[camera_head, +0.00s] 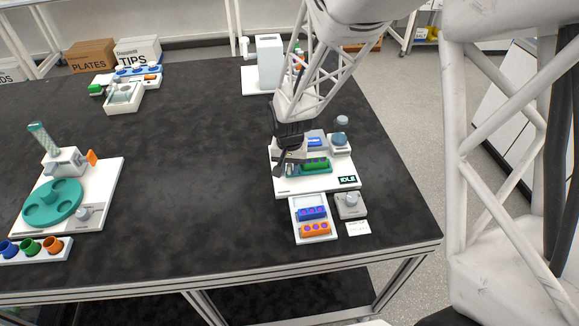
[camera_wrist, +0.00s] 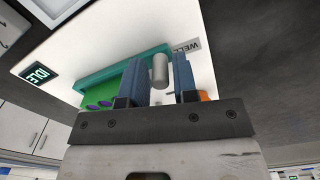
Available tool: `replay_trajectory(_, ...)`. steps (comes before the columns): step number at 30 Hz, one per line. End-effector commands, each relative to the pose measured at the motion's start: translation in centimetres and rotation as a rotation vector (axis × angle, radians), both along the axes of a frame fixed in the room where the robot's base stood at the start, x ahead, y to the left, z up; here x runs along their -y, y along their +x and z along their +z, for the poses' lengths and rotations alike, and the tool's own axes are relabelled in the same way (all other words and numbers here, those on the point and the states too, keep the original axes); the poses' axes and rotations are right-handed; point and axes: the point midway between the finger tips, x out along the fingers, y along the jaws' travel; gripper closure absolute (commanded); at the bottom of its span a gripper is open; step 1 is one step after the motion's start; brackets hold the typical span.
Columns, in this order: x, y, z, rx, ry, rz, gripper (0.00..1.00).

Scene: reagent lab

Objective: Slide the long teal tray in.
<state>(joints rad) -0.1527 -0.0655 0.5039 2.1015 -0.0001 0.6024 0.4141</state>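The long teal tray (camera_head: 296,170) sits on the white base of a device on the right part of the bench and carries a green block (camera_head: 316,164). In the wrist view the teal tray (camera_wrist: 112,68) runs slantwise, with the green block (camera_wrist: 98,99) and its purple wells partly hidden behind my gripper. My gripper (camera_head: 286,164) is low at the tray's left end. In the wrist view my gripper (camera_wrist: 157,66) has its two blue fingers apart. A grey upright peg (camera_wrist: 160,72) shows between them, with gaps on both sides; I cannot tell whether it belongs to the tray.
The device's IDLE display (camera_head: 347,180) is at its front right. A white tray (camera_head: 300,232) with blue and orange blocks stands in front, beside a grey knobbed unit (camera_head: 350,205). A blue block (camera_head: 314,142) lies behind. The bench's middle (camera_head: 190,160) is clear.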

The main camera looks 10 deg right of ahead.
Motion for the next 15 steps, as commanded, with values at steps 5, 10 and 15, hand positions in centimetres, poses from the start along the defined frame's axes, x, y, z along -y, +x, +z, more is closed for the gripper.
replay_trajectory(5,0.0,0.1,1.5,0.003,0.000,0.000,0.73)
replay_trajectory(10,0.0,0.1,3.6,0.004,0.001,0.000,0.73)
replay_trajectory(15,0.0,0.0,5.7,0.002,0.000,0.000,0.73)
